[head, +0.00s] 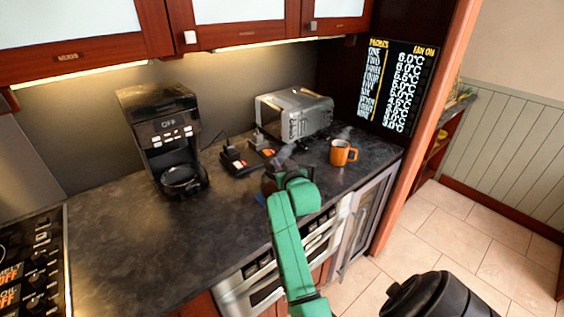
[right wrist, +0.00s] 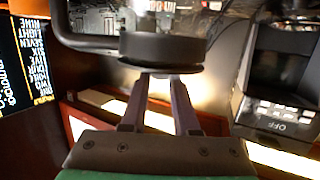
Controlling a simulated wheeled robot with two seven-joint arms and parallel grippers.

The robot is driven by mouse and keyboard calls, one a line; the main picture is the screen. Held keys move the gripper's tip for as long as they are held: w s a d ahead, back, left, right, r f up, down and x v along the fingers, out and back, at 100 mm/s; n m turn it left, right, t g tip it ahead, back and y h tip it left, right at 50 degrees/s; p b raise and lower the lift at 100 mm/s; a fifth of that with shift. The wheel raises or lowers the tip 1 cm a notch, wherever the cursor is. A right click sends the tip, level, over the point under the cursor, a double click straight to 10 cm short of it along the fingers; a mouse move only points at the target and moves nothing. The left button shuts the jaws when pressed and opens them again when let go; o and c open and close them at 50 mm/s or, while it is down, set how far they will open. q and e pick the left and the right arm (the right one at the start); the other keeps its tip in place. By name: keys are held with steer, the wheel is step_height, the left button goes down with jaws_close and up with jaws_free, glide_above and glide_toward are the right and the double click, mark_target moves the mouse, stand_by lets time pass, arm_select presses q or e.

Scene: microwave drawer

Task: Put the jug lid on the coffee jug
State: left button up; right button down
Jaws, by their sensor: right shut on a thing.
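My right gripper (head: 274,176) is at the end of the green arm, over the front of the counter. In the right wrist view the gripper (right wrist: 158,80) is shut on the jug lid (right wrist: 162,47), a dark round disc seen nearly edge-on. In the head view my gripper mostly hides the lid. What looks like the coffee jug (head: 181,181), dark and rounded, sits in the base of the black coffee maker (head: 160,125), left of my gripper. A dark bar and a clear curved edge show behind the lid; I cannot tell what they belong to. My left gripper is out of view.
A silver appliance (head: 295,117) stands against the back wall. An orange mug (head: 342,152) is on the right. Small dark items (head: 238,160) lie between coffee maker and gripper. A stove (head: 35,262) is at the left. The front left counter (head: 130,250) is clear.

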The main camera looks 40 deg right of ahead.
steer(key=shift+f, duration=0.1)
stand_by(0.5)
steer(key=c, duration=0.6)
jaws_free()
steer(key=shift+o, duration=0.4)
steer(key=o, duration=0.4)
step_height(320, 180, up, 7)
steer(key=p, duration=0.7)
